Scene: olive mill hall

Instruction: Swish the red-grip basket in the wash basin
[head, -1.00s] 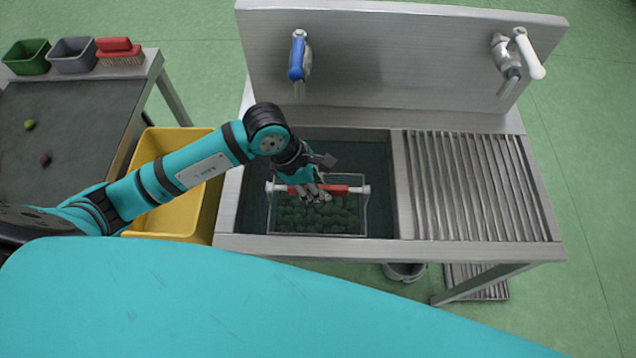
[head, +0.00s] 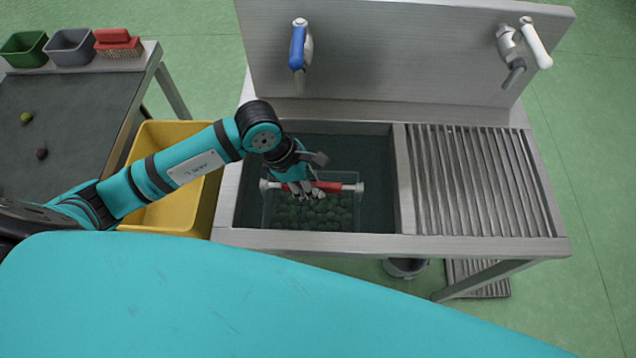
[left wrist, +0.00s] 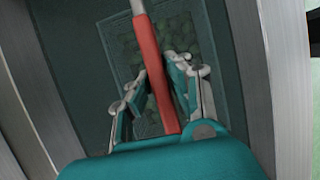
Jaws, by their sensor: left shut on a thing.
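The basket (head: 357,208) with a red grip (head: 327,187) hangs inside the wash basin (head: 380,145), in its front part. It holds several dark green olives (head: 312,214). My left gripper (head: 305,192) reaches down from the left and is shut on the red grip, left of its middle. In the left wrist view the red grip (left wrist: 155,75) runs between the two fingers (left wrist: 160,95). The basket looks roughly level. How deep it sits in the water I cannot tell. My right gripper is not in view.
A ribbed drainboard (head: 475,180) adjoins the basin on the right. A blue-handled tap (head: 298,45) and a white-handled tap (head: 525,45) are on the back panel. A yellow crate (head: 160,215) stands left of the basin, near a sorting table (head: 75,110).

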